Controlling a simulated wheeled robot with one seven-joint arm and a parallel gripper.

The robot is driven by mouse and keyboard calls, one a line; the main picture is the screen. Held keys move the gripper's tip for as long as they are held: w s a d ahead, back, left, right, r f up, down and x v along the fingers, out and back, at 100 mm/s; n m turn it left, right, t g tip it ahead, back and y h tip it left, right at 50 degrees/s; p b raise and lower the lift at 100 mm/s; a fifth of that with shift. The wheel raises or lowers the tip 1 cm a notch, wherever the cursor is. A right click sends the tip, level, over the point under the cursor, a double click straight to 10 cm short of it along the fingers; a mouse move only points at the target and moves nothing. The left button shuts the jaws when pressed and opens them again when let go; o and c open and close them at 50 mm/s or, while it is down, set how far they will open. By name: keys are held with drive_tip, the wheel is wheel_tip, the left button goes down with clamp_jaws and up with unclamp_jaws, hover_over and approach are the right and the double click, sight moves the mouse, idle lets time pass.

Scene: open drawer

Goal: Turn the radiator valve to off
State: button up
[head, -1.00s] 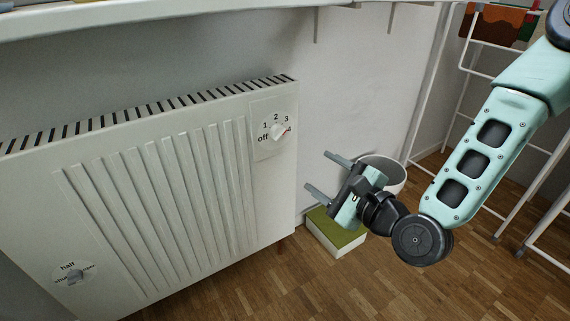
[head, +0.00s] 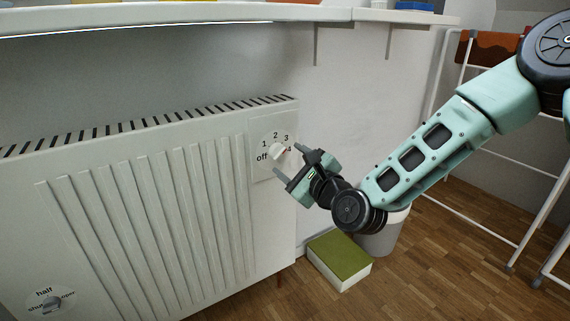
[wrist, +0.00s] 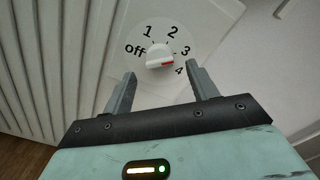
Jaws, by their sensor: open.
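The radiator valve is a white knob (head: 277,151) on a square plate at the upper right of the radiator (head: 150,220), with off, 1, 2, 3 around it and 4 at the right. In the wrist view the knob (wrist: 157,54) has a red mark on its lower right, toward the 4 and away from off. My gripper (head: 286,160) is open and empty, just in front of the plate. In the wrist view its fingertips (wrist: 161,74) stand on either side of and slightly below the knob, apart from it.
A second dial (head: 52,302) marked half, shut and open sits at the radiator's lower left. A white shelf (head: 200,16) runs above.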

sight(282, 155)
drive_tip(key=shift+b+x, duration=0.35)
drive_tip(key=shift+x, duration=1.2)
drive_tip(key=c, duration=1)
